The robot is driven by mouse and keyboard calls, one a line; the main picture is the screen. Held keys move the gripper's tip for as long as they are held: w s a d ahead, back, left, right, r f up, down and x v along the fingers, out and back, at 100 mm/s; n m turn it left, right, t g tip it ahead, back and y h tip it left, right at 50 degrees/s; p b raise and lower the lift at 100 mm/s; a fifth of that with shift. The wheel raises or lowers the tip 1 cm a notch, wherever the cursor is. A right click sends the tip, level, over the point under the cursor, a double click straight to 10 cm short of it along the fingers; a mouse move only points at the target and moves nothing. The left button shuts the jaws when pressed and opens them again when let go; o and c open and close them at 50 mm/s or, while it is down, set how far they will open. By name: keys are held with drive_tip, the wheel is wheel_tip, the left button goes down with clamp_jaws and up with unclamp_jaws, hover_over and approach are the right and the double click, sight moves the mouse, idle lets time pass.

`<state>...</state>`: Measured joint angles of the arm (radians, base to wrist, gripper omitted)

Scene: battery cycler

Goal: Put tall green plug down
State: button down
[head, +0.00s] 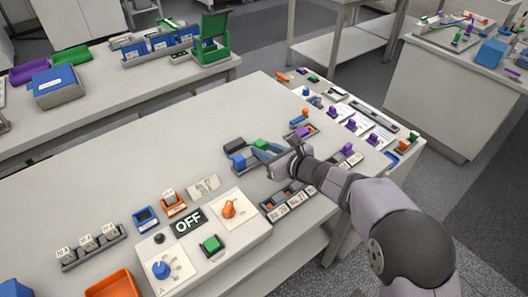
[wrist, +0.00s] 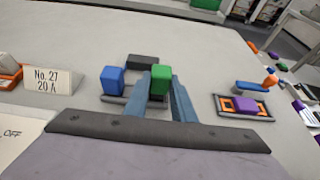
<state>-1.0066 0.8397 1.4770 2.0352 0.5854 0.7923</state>
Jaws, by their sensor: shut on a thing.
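The tall green plug (wrist: 161,78) is between the two blue fingers of my gripper (wrist: 161,88), which are shut on it. In the head view the green plug (head: 260,143) shows at the fingertips of my gripper (head: 262,150). A blue plug (wrist: 112,80) stands just left of it on a low grey holder (wrist: 118,101). The holder runs toward the green plug, but my fingers hide the plug's lower end. I cannot tell whether it rests in the holder or hangs just above it.
A dark block (wrist: 142,61) lies just behind the plugs. To the right is a grey tray with an orange frame and a purple piece (wrist: 239,105). A "No. 27 20 A" card (wrist: 53,80) stands at left. A control panel marked OFF (head: 210,245) is in front.

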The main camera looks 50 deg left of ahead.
drive_tip(key=shift+f, duration=0.65)
drive_tip(key=shift+f, duration=0.2)
drive_tip(key=c, duration=1.5)
unclamp_jaws()
drive_tip(key=shift+r, duration=0.1)
drive_tip(key=shift+r, duration=0.15)
drive_tip(key=b+v, duration=0.2)
drive_tip(key=v, duration=1)
drive_tip(key=shift+b, duration=0.3)
